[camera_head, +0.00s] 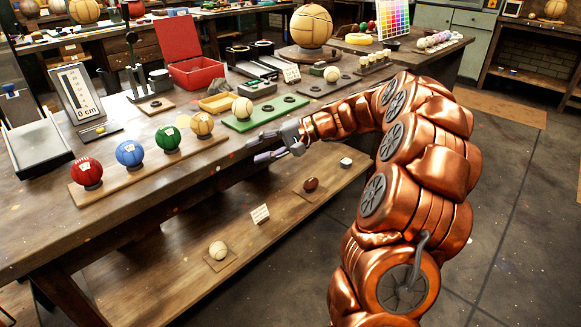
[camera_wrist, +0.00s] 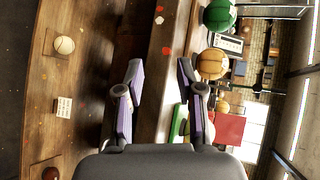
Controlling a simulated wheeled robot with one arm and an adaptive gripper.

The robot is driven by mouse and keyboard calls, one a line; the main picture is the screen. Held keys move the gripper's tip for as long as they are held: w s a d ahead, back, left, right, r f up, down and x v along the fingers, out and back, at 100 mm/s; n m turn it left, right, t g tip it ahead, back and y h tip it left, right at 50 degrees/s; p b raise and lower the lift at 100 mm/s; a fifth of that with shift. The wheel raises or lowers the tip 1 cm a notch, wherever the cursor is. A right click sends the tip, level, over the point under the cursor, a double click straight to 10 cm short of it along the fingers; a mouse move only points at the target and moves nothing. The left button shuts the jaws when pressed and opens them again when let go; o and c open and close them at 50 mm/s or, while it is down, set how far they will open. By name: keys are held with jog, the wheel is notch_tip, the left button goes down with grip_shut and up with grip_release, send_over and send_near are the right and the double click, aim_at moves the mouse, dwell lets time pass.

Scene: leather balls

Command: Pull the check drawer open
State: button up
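My gripper (camera_head: 277,146) is at the front edge of the long wooden workbench (camera_head: 190,195), just in front of the green board. In the wrist view my gripper (camera_wrist: 160,78) shows two separated fingers, open with nothing held between them. The bench's paint-specked front edge (camera_wrist: 158,60) runs top to bottom in the gap between the fingers. I cannot clearly make out the check drawer's front or handle; my gripper and the shadow under the bench top cover that part. Whether a finger touches the bench cannot be told.
On the bench, red (camera_head: 86,172), blue (camera_head: 129,153), green (camera_head: 167,138) and tan (camera_head: 202,124) balls stand on a wooden strip. A green board (camera_head: 262,113) lies behind my gripper. The lower shelf (camera_head: 185,272) holds a pale ball (camera_head: 218,250). Open floor (camera_head: 480,215) lies right.

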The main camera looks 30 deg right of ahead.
jog(key=w+d+f+m+t+h+b, duration=0.1)
jog(key=d+f+m+t+b, duration=0.3)
jog(key=d, duration=0.6)
jog(key=w+d+f+t+h+b, duration=0.15)
jog(key=d+f, duration=0.35)
jog(key=d, duration=0.5)
jog(key=shift+b+x, duration=0.9)
jog(key=shift+x, duration=3.15)
grip_shut()
